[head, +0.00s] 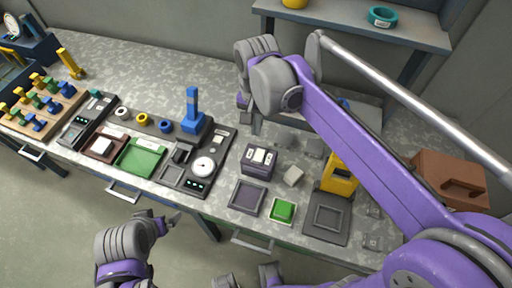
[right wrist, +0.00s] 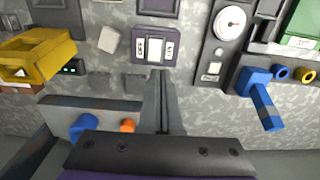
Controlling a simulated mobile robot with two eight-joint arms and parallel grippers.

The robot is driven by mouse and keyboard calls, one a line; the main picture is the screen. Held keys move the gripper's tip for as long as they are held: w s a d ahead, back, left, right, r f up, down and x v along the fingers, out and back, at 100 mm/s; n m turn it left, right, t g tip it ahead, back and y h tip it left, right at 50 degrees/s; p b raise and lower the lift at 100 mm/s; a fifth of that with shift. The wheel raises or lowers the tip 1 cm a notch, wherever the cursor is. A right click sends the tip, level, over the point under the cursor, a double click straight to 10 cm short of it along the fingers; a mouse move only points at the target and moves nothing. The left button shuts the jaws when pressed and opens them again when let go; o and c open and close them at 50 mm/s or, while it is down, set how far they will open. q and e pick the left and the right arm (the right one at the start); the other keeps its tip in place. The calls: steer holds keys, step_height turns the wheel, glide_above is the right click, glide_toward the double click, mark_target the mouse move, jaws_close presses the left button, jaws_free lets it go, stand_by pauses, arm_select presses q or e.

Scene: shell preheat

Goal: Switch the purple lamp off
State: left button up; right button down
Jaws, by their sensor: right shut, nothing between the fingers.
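A dark purple switch box (head: 259,161) with pale switch plates stands on the bench. It also shows in the right wrist view (right wrist: 156,46). No separate purple lamp can be made out, and I cannot tell whether anything on the box is lit. My right gripper (head: 257,127) is shut and empty, pointing down behind the box in the head view. In the right wrist view its fingertips (right wrist: 162,74) are close to the box's near edge; contact cannot be told. My left gripper (head: 176,217) is in front of the bench, away from the box; its jaws are unclear.
A blue upright handle (head: 192,111) and a white dial (head: 203,164) are left of the box. A brown case (head: 450,180) stands at far right.

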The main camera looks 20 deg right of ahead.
mark_target(256, 155)
step_height(256, 155, down, 10)
steer(key=shift+f, duration=0.15)
steer(key=shift+b, duration=0.3)
steer(key=shift+a+f, duration=0.1)
steer(key=shift+f, duration=0.3)
steer(key=shift+s+r, duration=0.15)
